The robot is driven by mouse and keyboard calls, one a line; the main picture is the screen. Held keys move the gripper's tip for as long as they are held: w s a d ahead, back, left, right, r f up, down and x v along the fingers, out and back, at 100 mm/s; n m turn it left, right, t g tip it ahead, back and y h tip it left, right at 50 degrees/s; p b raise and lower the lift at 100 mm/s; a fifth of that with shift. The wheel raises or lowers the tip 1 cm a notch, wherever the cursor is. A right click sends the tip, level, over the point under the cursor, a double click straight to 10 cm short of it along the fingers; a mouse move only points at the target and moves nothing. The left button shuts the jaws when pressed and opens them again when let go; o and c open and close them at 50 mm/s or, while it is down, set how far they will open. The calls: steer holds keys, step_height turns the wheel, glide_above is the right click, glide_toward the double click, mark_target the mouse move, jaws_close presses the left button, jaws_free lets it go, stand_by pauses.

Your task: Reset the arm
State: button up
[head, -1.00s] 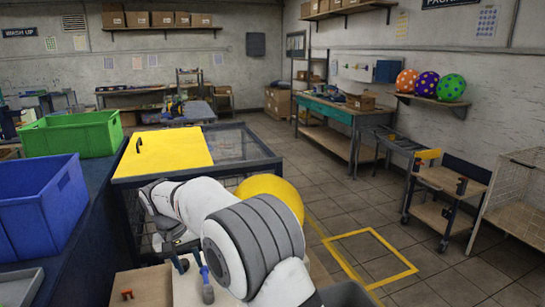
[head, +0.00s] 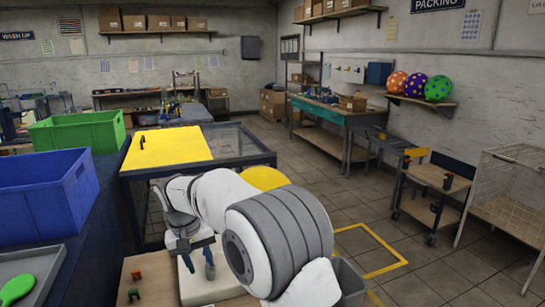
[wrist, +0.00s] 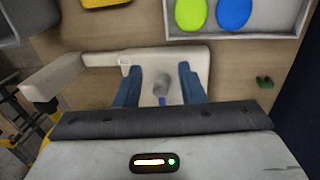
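My arm reaches down over the workbench in the head view. My gripper (head: 197,264) is low over a white block (head: 212,288) on the wooden bench top, partly hidden by my arm. In the wrist view my gripper (wrist: 160,78) has its two blue fingers apart. A small grey, rounded piece with a blue stem (wrist: 162,88) shows between them. I cannot tell whether it touches either finger. Below the fingers lies the white fixture (wrist: 100,60).
A frame with a yellow panel (head: 185,143) stands beyond my arm. Open floor (head: 330,205) lies to the right.

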steer(key=s+d+r+m+y, duration=0.1)
steer(key=s+d+r, duration=0.3)
steer(key=d, duration=0.6)
steer(key=s+d+r+m, duration=0.1)
steer(key=s+d+r, duration=0.2)
steer(key=d, duration=0.7)
steer(key=s+d+f+m+t, duration=0.1)
steer(key=s+d, duration=0.6)
steer(key=s, duration=0.2)
steer(key=s+d+f+t, duration=0.1)
steer(key=s+d+f, duration=0.1)
steer(key=s+d, duration=0.4)
steer(key=s, duration=0.3)
steer(key=shift+d+f+m+y, duration=0.25)
steer(key=shift+d+m+y, duration=0.1)
steer(key=shift+m+y, duration=0.05)
